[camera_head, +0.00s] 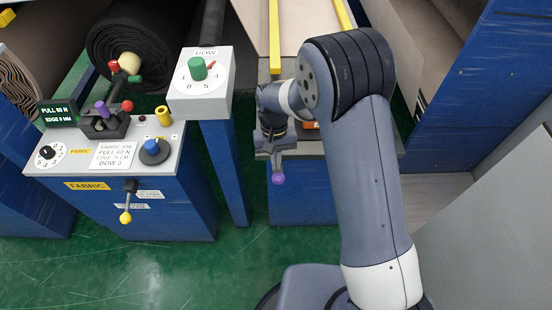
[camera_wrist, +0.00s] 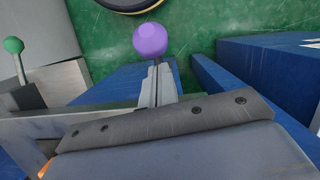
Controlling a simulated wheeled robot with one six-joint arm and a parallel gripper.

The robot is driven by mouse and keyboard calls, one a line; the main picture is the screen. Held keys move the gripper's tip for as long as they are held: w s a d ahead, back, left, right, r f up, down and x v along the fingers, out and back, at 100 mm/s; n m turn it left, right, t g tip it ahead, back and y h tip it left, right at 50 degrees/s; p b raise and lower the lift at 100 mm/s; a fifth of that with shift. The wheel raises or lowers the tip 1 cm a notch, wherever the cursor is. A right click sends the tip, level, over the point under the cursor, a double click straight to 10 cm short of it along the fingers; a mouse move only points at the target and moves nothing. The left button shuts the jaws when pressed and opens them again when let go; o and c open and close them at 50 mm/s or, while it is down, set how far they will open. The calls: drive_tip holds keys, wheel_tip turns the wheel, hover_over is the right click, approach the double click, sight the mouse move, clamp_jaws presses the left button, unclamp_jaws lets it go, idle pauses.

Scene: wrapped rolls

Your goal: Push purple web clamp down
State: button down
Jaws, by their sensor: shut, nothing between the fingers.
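The web clamp's purple ball knob (camera_head: 278,178) sticks out at the front of the blue stand below my arm. My gripper (camera_head: 271,137) points down over the stand, just above and behind the knob in the head view. It is shut and empty.
A blue console (camera_head: 125,190) with coloured knobs and levers stands at the left, beside a dial post (camera_head: 201,85). A green-knobbed lever (camera_wrist: 13,46) is at the left of the wrist view. A dark fabric roll (camera_head: 130,30) lies behind. Green floor is open in front.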

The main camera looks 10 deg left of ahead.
sight(276, 177)
drive_tip(key=shift+s+f+b, duration=0.1)
drive_tip(key=shift+s+b, duration=0.15)
drive_tip(key=shift+b, duration=0.05)
drive_tip(key=shift+s+d+t+b, duration=0.15)
drive_tip(key=shift+s+t+b, duration=0.1)
drive_tip(key=shift+t+b, duration=0.15)
drive_tip(key=shift+s+f+b, duration=0.1)
drive_tip(key=shift+s+b, duration=0.1)
drive_tip(key=shift+b, duration=0.15)
drive_tip(key=shift+s+f, duration=0.1)
drive_tip(key=s+t+b, duration=0.1)
drive_tip(key=b, duration=0.1)
drive_tip(key=s+f+t+b, duration=0.1)
drive_tip(key=b, duration=0.1)
drive_tip(key=t+y+b, duration=0.1)
drive_tip(key=b, duration=0.2)
drive_tip(key=shift+s+d+f, duration=0.35)
drive_tip(key=shift+s+d, duration=0.05)
drive_tip(key=s+d+f+t+y+b, duration=0.1)
drive_tip(key=s+f+t+b, duration=0.4)
drive_tip(key=b, duration=2.8)
wheel_tip(276, 177, down, 3)
drive_tip(key=t+y, duration=0.1)
drive_tip(key=t, duration=0.3)
drive_tip(key=shift+s+d, duration=0.15)
drive_tip(key=shift+s+f+b, duration=0.15)
drive_tip(key=shift+f+b, duration=0.2)
drive_tip(key=shift+b, duration=0.6)
